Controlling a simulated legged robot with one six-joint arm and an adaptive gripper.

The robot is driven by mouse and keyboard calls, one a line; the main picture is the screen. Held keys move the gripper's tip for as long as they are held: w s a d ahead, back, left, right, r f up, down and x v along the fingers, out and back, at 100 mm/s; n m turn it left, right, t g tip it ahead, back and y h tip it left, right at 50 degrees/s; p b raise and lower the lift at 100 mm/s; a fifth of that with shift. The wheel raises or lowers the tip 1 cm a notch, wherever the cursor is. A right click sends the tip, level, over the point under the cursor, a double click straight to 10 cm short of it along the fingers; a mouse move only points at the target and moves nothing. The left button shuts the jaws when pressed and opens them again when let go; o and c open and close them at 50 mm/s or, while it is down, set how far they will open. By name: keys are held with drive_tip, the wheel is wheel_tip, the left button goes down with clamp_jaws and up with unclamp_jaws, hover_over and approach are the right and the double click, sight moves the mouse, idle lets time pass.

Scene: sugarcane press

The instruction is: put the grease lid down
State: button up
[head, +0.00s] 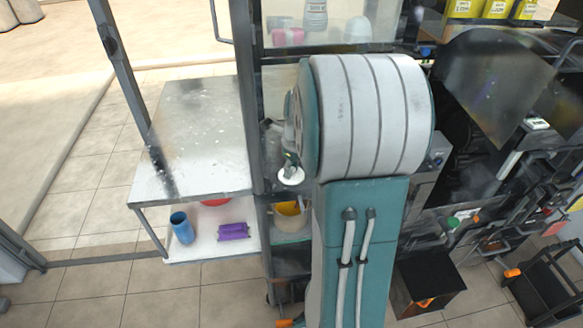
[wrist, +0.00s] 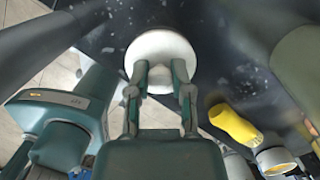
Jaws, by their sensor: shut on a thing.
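The grease lid is a white round disc (wrist: 160,47). In the wrist view it sits at the tips of my gripper (wrist: 160,84), with the two fingers shut on it. In the head view the lid (head: 291,177) shows as a small white disc just left of my arm, under my gripper (head: 290,162). My arm hides much of the gripper there. A dark speckled surface (wrist: 215,35) lies behind the lid in the wrist view. I cannot tell whether the lid touches it.
A bare grey metal table (head: 200,135) stands at the left. Its lower shelf holds a blue cup (head: 182,228) and a purple item (head: 233,231). A yellow container (head: 292,214) is below the lid. A yellow object (wrist: 236,126) is right of my gripper.

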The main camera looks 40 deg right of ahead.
drive_tip(key=o, duration=0.7)
drive_tip(key=shift+f, duration=0.1)
drive_tip(key=shift+o, duration=0.2)
drive_tip(key=shift+d, duration=0.15)
wheel_tip(320, 180, up, 12)
drive_tip(key=s, duration=0.1)
drive_tip(key=shift+s+d, duration=0.15)
drive_tip(key=shift+s, duration=0.25)
